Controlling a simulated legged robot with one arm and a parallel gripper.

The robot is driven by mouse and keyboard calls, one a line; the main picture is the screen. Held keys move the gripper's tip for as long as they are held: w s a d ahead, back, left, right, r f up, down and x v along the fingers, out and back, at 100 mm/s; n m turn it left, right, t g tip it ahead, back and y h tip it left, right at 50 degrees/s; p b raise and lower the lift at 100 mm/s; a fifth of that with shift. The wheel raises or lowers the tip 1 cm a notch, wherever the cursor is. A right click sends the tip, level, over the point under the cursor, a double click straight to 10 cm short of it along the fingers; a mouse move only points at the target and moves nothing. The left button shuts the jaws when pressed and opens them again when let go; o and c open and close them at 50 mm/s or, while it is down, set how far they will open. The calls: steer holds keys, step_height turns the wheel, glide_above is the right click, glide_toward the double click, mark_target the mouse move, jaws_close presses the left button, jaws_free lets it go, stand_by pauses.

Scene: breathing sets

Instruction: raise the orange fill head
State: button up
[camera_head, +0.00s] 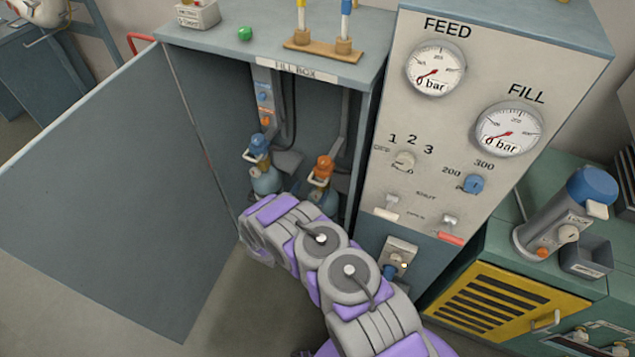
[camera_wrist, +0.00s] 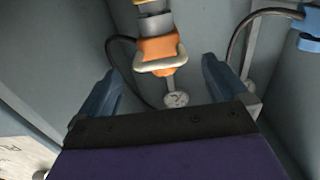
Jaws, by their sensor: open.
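The orange fill head (camera_head: 324,166) is in the right part of the open fill box, with a pale loop handle and a blue cylinder top below it. The blue fill head (camera_head: 259,144) is to its left. In the wrist view the orange fill head (camera_wrist: 158,48) hangs in from the top, its pale loop facing my gripper (camera_wrist: 161,70). My gripper is open, one blue finger on each side of the head's line, with nothing held. I cannot tell whether it touches the head. In the head view my arm hides the fingers and the lower cylinders.
The fill box door (camera_head: 100,200) stands wide open at the left. The gauge panel (camera_head: 470,90), with both dials at 0 bar, borders the box at right. A hose (camera_wrist: 125,65) runs left of the head in the wrist view, and the blue head (camera_wrist: 308,25) is at right.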

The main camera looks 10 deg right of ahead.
mark_target(322, 175)
steer(key=b+x, duration=0.1)
steer(key=x, duration=0.5)
